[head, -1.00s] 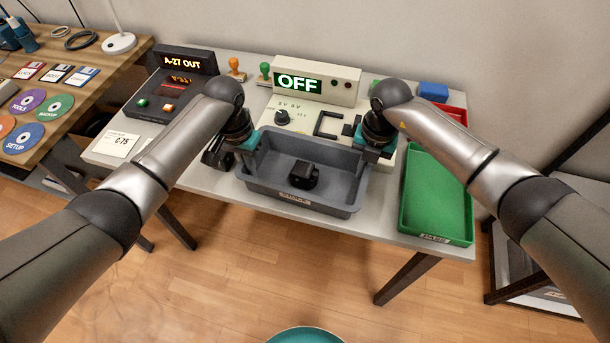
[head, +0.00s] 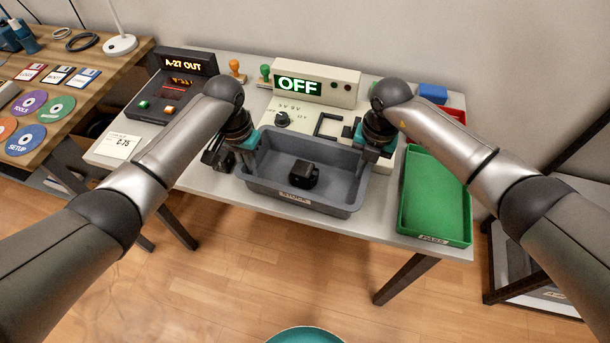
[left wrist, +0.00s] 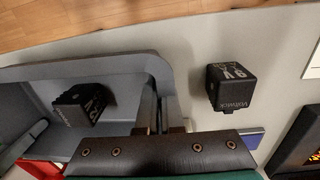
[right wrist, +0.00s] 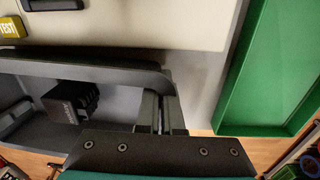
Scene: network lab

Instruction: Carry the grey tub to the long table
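The grey tub (head: 300,206) is at the front middle of the pale table, with a black power block (head: 304,174) inside. I cannot tell whether its base touches the tabletop. My left gripper (head: 243,150) is at its left wall; in the left wrist view its fingers (left wrist: 160,112) close around the wall. My right gripper (head: 368,145) is at the right wall; in the right wrist view its fingers (right wrist: 160,112) are closed around that wall. No table is marked as the long table; a wooden table (head: 78,118) shows partly at the left.
A green tray (head: 432,195) lies right of the tub. An OFF display box (head: 315,84) and test panel stand behind it. A second black block (left wrist: 230,88) sits just outside the tub's left wall.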

